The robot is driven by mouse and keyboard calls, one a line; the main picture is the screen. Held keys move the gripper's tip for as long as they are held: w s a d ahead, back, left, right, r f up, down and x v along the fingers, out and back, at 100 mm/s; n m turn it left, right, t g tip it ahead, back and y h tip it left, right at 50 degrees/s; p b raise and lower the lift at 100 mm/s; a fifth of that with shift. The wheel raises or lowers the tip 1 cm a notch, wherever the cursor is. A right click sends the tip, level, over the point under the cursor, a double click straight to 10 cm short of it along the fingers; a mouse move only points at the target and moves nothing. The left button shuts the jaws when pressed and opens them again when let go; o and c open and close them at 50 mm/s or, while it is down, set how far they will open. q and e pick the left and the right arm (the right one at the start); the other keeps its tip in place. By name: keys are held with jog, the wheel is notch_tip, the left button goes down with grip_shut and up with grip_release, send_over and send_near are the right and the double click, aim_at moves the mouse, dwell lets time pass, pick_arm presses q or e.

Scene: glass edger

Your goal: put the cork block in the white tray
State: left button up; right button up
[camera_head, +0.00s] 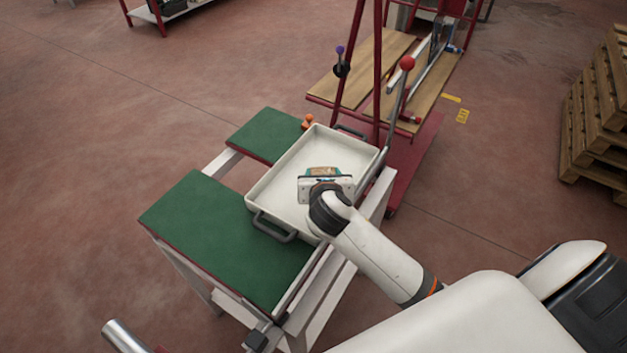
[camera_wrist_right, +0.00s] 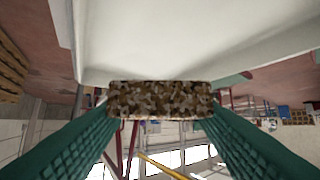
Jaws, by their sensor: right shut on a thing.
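The white tray (camera_head: 284,168) is a shallow rectangular pan with dark handles, lying across the green-topped stand. My right gripper (camera_head: 322,173) is over the right part of the tray in the head view, with its arm coming from the lower right. It is shut on the speckled brown cork block (camera_wrist_right: 160,99), which sits between the two teal fingers in the right wrist view. The block shows only as a small brown patch (camera_head: 320,170) in the head view. White tray surface fills the top of the wrist view. The gap between block and tray floor cannot be judged. My left gripper is not in view.
Green work surfaces (camera_head: 215,235) lie left of and below the tray. A red-framed machine with wooden boards (camera_head: 375,70) and a red-knobbed lever (camera_head: 406,64) stands behind it. Wooden pallets (camera_head: 600,120) are stacked at the right. The floor at the left is clear.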

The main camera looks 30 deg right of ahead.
jog(key=w+f, duration=0.1)
jog(key=w, duration=0.1)
jog(key=w+d+f+m+h, duration=0.1)
jog(key=w, duration=0.1)
jog(key=w+f+m+g+h+b, duration=0.1)
jog(key=w+f, duration=0.1)
jog(key=shift+w+d, duration=0.25)
jog(key=shift+d, duration=0.05)
notch_tip(320, 180, down, 5)
jog(key=shift+b, duration=0.35)
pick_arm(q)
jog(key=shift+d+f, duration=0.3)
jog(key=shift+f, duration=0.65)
pick_arm(e)
jog(key=o, duration=0.9)
